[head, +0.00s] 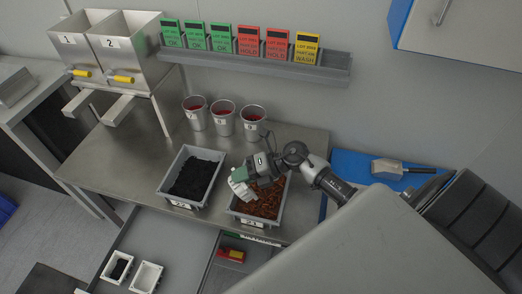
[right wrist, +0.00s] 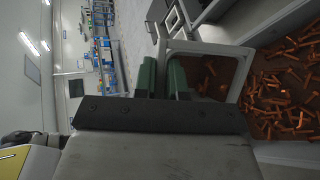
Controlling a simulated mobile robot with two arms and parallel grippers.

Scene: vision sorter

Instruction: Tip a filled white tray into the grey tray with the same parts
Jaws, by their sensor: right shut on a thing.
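My right gripper (head: 241,175) is shut on a small white tray (head: 242,190) and holds it tilted over the grey tray (head: 232,207) numbered 23. That grey tray holds rust-brown parts (head: 265,200). In the right wrist view, the green fingers (right wrist: 163,76) grip the white tray's rim (right wrist: 205,47). Brown parts show within its outline; I cannot tell whether they lie inside it or beyond. Loose orange-brown parts (right wrist: 285,95) spread to the right. Another grey tray (head: 165,187), numbered 22, holds black parts. My left gripper is out of view.
Two white trays stand lower left: one with black contents (head: 128,260), one pale inside (head: 156,267). Three metal cups (head: 222,117) stand behind the grey trays. Hoppers (head: 105,45) stand back left. A scoop (head: 388,168) lies on a blue mat (head: 345,160) at right.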

